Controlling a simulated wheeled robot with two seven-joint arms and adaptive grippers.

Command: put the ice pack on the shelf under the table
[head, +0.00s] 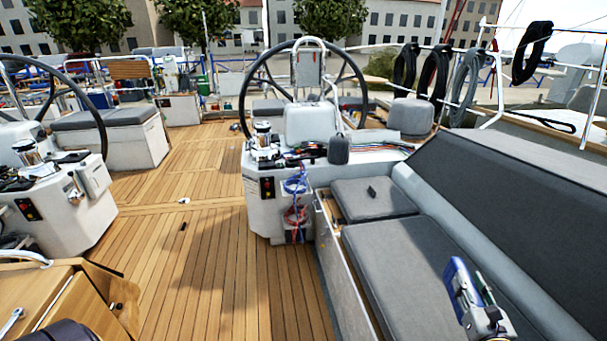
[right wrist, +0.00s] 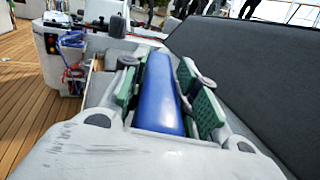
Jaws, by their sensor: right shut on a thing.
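The ice pack is a blue slab (head: 459,278) at the lower right of the head view, above the grey bench seat. My right gripper (head: 474,290) is shut on it. In the right wrist view the ice pack (right wrist: 160,95) stands between the two green-padded fingers (right wrist: 158,75), its long side pointing away from the wrist. A wooden table (head: 62,302) is cut off at the lower left corner of the head view. The shelf under it cannot be made out. My left gripper does not show.
The grey bench seat (head: 395,262) and its sloping backrest (head: 520,180) lie around the right gripper. A white steering console (head: 262,222) with hanging ropes stands ahead. A second console (head: 75,215) stands at left.

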